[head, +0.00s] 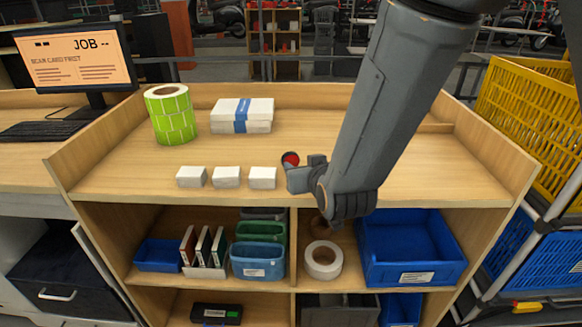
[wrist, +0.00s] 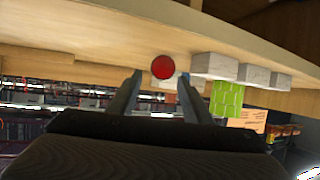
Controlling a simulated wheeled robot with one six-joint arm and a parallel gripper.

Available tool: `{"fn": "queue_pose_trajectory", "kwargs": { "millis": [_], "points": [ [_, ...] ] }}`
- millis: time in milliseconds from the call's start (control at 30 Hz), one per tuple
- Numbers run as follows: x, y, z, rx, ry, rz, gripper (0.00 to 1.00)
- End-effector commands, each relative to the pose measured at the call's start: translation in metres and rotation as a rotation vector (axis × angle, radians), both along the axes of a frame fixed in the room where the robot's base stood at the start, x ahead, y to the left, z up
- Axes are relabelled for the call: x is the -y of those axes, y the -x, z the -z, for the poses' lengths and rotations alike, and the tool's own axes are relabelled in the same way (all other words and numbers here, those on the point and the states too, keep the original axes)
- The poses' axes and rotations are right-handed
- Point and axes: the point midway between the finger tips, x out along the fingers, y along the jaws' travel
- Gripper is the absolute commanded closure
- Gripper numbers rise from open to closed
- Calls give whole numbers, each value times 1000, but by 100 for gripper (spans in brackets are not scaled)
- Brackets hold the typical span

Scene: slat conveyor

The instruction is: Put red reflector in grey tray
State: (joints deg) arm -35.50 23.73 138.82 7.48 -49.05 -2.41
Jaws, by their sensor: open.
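The red reflector (head: 290,159) is a small round disc on the wooden top, just behind my gripper in the head view. In the wrist view the red reflector (wrist: 163,67) appears beyond and between my gripper's fingertips (wrist: 160,79). My gripper (head: 298,177) is open and empty, low near the front edge of the top. Whether it touches the reflector cannot be told. A dark grey tray (head: 337,309) shows partly on the lowest shelf, cut off by the picture's bottom edge.
Several white boxes (head: 227,177) stand in a row left of my gripper. A green-labelled roll (head: 171,115) and a white carton with a blue band (head: 257,113) are behind them. Below are blue bins (head: 410,247) and a tape roll (head: 323,260). The back right top is clear.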

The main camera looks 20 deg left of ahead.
Motion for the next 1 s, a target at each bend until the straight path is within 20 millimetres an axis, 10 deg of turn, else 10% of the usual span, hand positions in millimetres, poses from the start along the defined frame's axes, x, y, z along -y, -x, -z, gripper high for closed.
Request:
{"fn": "queue_pose_trajectory", "kwargs": {
  "millis": [1000],
  "points": [
    [-43,-61,31,18,-9,-7,55]
  ]
}}
